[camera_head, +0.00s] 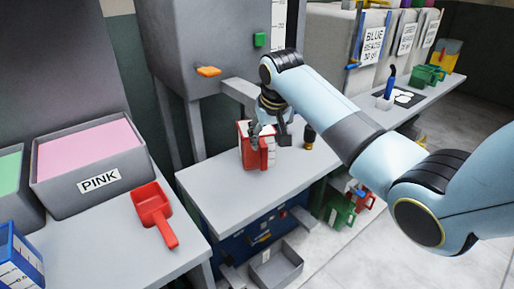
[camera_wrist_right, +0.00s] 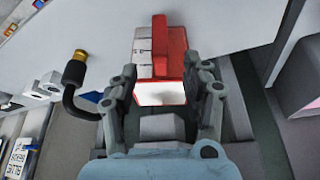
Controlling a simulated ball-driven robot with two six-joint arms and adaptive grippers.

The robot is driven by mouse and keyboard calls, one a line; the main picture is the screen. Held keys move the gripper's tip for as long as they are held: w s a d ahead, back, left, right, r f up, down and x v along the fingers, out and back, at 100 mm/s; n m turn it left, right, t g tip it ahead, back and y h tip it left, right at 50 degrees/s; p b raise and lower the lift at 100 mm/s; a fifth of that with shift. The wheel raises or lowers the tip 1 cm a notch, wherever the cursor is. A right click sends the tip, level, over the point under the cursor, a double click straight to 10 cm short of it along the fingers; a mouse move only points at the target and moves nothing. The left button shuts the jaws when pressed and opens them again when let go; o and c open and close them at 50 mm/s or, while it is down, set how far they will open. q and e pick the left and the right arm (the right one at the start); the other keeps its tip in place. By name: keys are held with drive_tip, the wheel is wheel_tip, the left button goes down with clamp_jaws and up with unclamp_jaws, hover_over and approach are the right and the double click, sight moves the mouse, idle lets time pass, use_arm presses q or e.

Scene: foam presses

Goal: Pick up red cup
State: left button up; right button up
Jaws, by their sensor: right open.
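The red cup (camera_head: 256,152), a boxy red container with a white scale on its side, stands upright on the grey table (camera_head: 225,185) below the press. It also shows in the right wrist view (camera_wrist_right: 172,52), straight ahead of the fingers. My right gripper (camera_head: 268,133) is open at the cup's top, partly covering it. In the right wrist view, the open fingers (camera_wrist_right: 162,88) stand on either side of the cup's near end. I cannot tell whether they touch it. My left gripper is out of view.
A small black bottle-like handle (camera_head: 309,138) stands right of the cup. At left are a pink foam bin (camera_head: 88,176), a red scoop (camera_head: 156,208) and a blue cup (camera_head: 18,258). The press (camera_head: 205,50) rises behind. A grey tray (camera_head: 275,268) lies below.

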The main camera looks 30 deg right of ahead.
sight(264, 145)
drive_tip(key=x, duration=0.5)
drive_tip(key=shift+w+f, duration=0.1)
drive_tip(key=shift+w, duration=0.15)
clamp_jaws()
